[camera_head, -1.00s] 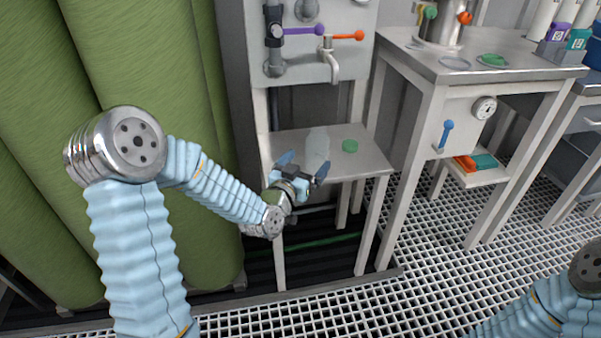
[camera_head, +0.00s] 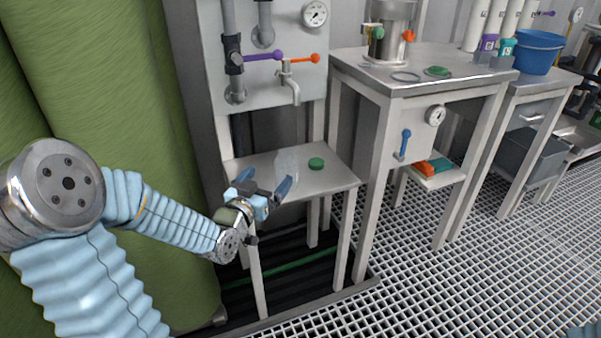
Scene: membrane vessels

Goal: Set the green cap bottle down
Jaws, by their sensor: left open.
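A clear, faint bottle (camera_head: 287,161) stands upright on the small grey table (camera_head: 325,181) under the tap. A green cap (camera_head: 316,163) lies on the tabletop to its right, apart from it. My left gripper (camera_head: 266,180) is open at the table's front left edge, just in front of the bottle, with its fingers spread and nothing seen between them. Whether a finger touches the bottle cannot be told.
A wall panel with a purple-handled valve (camera_head: 262,56), an orange-handled valve (camera_head: 302,58) and a tap (camera_head: 291,88) rises behind the table. Large green cylinders (camera_head: 110,90) stand at left. A taller bench (camera_head: 420,70) with a green lid (camera_head: 437,71) stands at right.

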